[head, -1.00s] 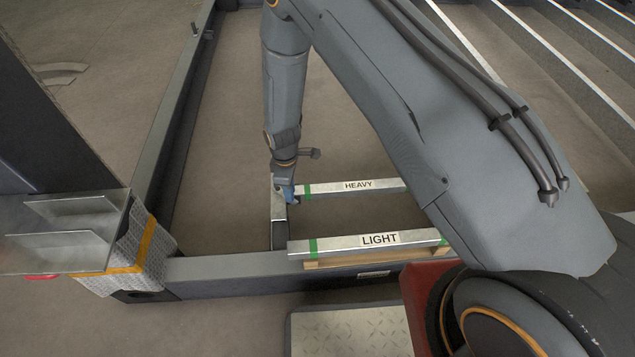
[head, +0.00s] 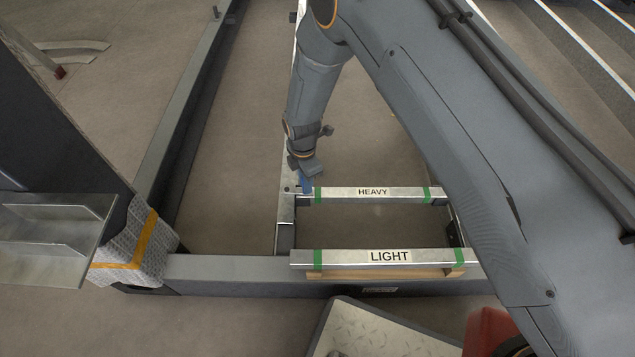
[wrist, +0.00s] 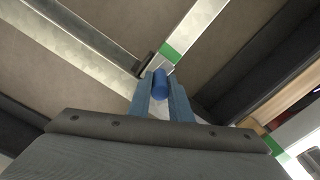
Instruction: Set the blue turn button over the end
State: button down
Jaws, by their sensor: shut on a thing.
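The blue turn button (wrist: 160,85) is a small blue cylinder between the two fingers of my gripper (wrist: 161,98) in the wrist view. The gripper is shut on it. In the head view my gripper (head: 305,182) is at the left end of the HEAVY bar (head: 372,194), beside its green band. Blue shows there, but button and fingers are hard to tell apart. In the wrist view the bar's green-banded end (wrist: 172,54) lies just beyond the button. I cannot tell whether the button touches the bar.
The LIGHT bar (head: 390,257) lies nearer, parallel to the HEAVY bar, with green bands and wood under it. A grey frame beam (head: 225,268) runs along the front. A wrapped post foot (head: 135,250) stands at the left. Bare floor (head: 235,160) shows inside the frame.

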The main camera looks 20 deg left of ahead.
jog(key=shift+w+a+n, duration=0.2)
jog(key=shift+a+n, duration=0.1)
jog(key=c, duration=1.6)
grip_release()
jog(key=shift+d, duration=0.1)
jog(key=shift+r+p, duration=0.95)
jog(key=shift+r, duration=2.95)
